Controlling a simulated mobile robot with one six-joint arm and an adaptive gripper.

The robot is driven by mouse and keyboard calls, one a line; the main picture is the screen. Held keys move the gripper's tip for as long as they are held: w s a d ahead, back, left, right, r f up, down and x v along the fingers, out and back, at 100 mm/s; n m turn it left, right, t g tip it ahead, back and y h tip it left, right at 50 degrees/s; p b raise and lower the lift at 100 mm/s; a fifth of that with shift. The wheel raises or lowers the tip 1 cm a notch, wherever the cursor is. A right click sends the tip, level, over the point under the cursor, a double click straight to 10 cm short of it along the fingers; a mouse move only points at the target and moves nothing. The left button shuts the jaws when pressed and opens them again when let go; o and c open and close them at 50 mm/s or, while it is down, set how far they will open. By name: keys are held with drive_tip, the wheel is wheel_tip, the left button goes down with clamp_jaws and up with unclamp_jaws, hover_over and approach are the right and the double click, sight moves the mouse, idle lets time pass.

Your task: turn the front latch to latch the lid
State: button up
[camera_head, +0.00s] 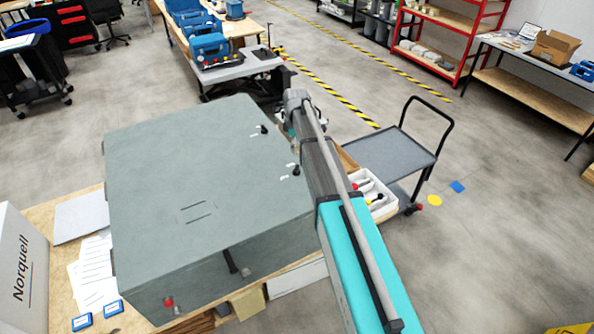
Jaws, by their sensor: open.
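The large grey analyser box has a flat closed-looking lid (190,165) with a small slotted mark on top. Two black latch knobs with white labels sit along its right edge, a farther one (263,129) and a nearer one (295,170). A black bar (230,261) shows on the side facing me. I cannot tell which of these is the front latch, nor whether any is engaged. My gripper (290,128) is beyond the lid's right edge, near the farther knob, mostly hidden by my arm. It appears apart from the knobs, and nothing is seen in it.
The box stands on a wooden bench (42,212) with papers (92,270) and a white Norquell box (22,270). A red knob (168,302) protrudes from the box's near side. A white tray of parts (375,192) and a grey cart (390,150) stand right of my arm.

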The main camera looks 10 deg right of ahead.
sight(296, 168)
drive_tip(key=shift+f+b, duration=5.15)
drive_tip(key=shift+f, duration=0.3)
